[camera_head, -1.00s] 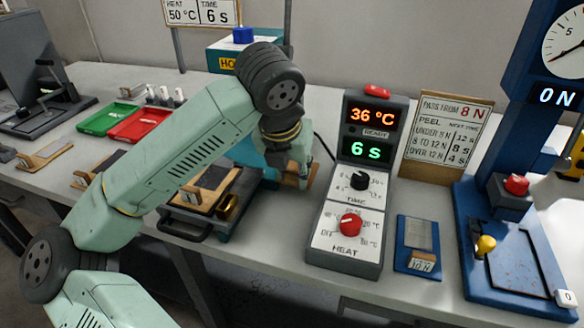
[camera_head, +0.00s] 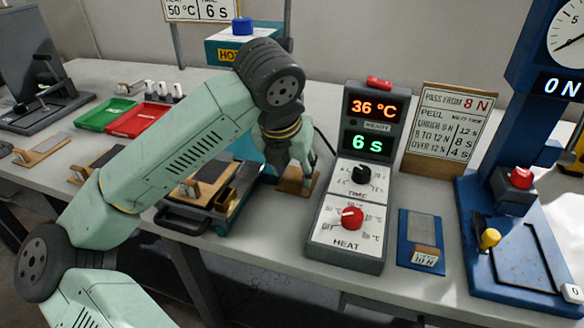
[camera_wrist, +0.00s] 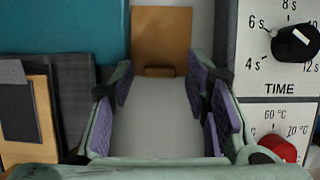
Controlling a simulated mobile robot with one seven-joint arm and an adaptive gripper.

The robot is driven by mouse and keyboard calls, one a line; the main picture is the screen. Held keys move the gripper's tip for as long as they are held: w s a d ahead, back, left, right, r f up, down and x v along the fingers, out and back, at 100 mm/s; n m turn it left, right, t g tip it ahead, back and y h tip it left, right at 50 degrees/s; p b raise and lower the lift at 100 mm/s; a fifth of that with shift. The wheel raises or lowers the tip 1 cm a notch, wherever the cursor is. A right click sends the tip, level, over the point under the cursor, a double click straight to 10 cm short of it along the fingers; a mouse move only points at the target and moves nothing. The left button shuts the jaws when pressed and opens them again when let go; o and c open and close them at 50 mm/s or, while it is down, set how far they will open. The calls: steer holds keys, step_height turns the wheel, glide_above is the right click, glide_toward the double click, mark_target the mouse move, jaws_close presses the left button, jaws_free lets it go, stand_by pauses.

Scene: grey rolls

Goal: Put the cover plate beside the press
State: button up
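The brown cover plate (camera_wrist: 160,32) lies on the table between the teal press and the control box, with a small raised brown grip at its near end. In the head view the plate (camera_head: 291,182) is partly hidden by my gripper (camera_head: 305,172). In the wrist view my gripper (camera_wrist: 162,100) is open, its purple pads wide apart with only bare white table between them. The plate shows just beyond the fingertips. The teal press (camera_wrist: 62,25) is left of the plate. In the head view, the press (camera_head: 252,165) is largely hidden by my arm.
The control box (camera_head: 345,225), reading 36 °C and 6 s, stands close to the right of my gripper. A blue plate holder (camera_head: 420,228) and a blue tester (camera_head: 500,262) are farther right. Green (camera_head: 105,114) and red (camera_head: 140,120) trays lie at the left.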

steer(key=shift+o, duration=0.4)
steer(key=shift+r+p, duration=0.5)
steer(key=shift+p, duration=0.2)
steer(key=b+v, duration=0.1)
steer(key=v, duration=1.1)
steer(key=shift+s+r, duration=0.1)
